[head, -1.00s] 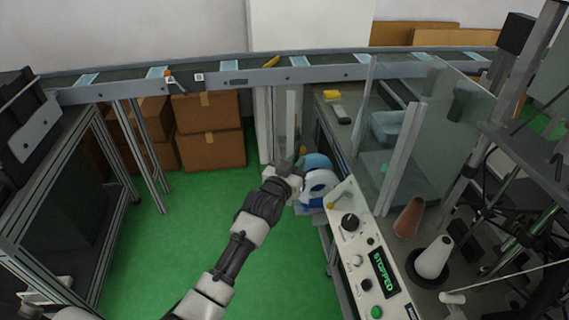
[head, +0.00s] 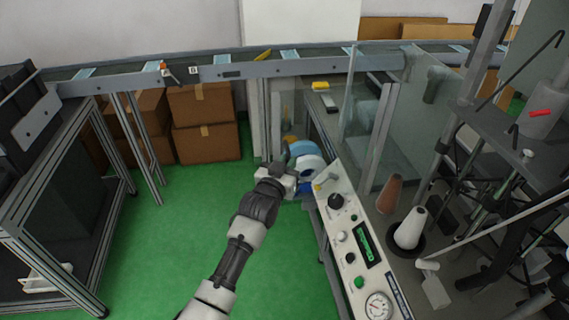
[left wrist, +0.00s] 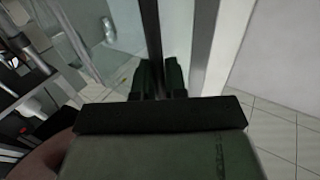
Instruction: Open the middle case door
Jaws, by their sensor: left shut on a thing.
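The case with clear panels (head: 415,125) and grey metal uprights stands on the machine at the right in the head view. My left gripper (head: 291,168) reaches to the near left side of this machine, beside blue and white round parts. In the left wrist view, the dark fingers of my left gripper (left wrist: 158,78) are shut on a thin dark upright edge (left wrist: 151,28). Clear glass (left wrist: 118,22) lies left of that edge and a grey metal post right of it. I cannot tell which door this edge belongs to. My right gripper is not in view.
A control panel (head: 343,237) with knobs and a gauge faces me. A conveyor (head: 225,71) runs across the back. Green floor (head: 170,240) is free at left, before cardboard boxes (head: 203,121).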

